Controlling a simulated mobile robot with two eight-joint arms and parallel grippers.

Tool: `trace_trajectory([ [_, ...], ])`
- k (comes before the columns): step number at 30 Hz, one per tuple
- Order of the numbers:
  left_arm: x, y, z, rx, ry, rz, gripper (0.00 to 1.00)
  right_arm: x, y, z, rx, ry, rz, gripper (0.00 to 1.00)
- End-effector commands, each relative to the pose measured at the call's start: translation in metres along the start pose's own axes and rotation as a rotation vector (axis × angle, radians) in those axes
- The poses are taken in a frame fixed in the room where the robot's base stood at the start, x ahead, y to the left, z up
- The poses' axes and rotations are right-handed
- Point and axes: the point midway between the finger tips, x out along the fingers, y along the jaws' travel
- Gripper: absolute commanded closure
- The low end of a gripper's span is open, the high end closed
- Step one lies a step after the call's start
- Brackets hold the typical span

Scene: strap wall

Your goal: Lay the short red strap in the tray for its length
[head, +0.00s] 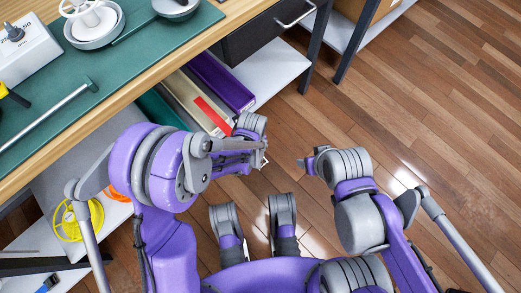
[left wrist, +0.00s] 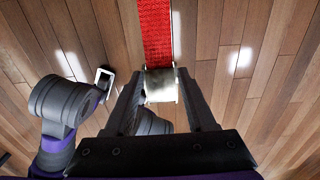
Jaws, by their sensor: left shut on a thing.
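My left gripper (left wrist: 162,98) is shut on the pale metal end piece (left wrist: 161,84) of a red strap (left wrist: 156,35). In the left wrist view the strap runs straight from the jaws to the top edge, where its far end is cut off. In the head view my left gripper (head: 264,158) is above the floor, beside the lower shelf. A flat red strip (head: 211,114) shows just behind it; I cannot tell whether it is the held strap. My right gripper (head: 307,165) is a short way to the right; its jaws are unclear. I cannot identify the tray for certain.
A purple box (head: 222,83) and a beige box (head: 190,100) stand side by side on the lower shelf (head: 275,75). The bench (head: 140,75) overhangs it, with tools and a green mat on top. A yellow spool (head: 75,222) is lower left. Wood floor is clear at right.

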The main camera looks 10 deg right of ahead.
Motion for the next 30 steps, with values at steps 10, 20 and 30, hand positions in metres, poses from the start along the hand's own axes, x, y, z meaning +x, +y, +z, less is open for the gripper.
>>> trace_trajectory([
  [10, 0.003, 0.001, 0.043, -0.003, -0.001, 0.001, 1.0, -0.002, 0.0, 0.0, 0.0, 0.0, 0.0, 0.36],
  [20, 0.006, 0.001, 0.083, -0.002, 0.0, 0.001, 1.0, -0.003, 0.0, -0.001, 0.0, 0.0, 0.0, 0.36],
  [30, 0.01, 0.001, 0.123, -0.002, 0.0, 0.001, 1.0, -0.003, 0.0, -0.001, 0.0, 0.0, 0.0, 0.36],
])
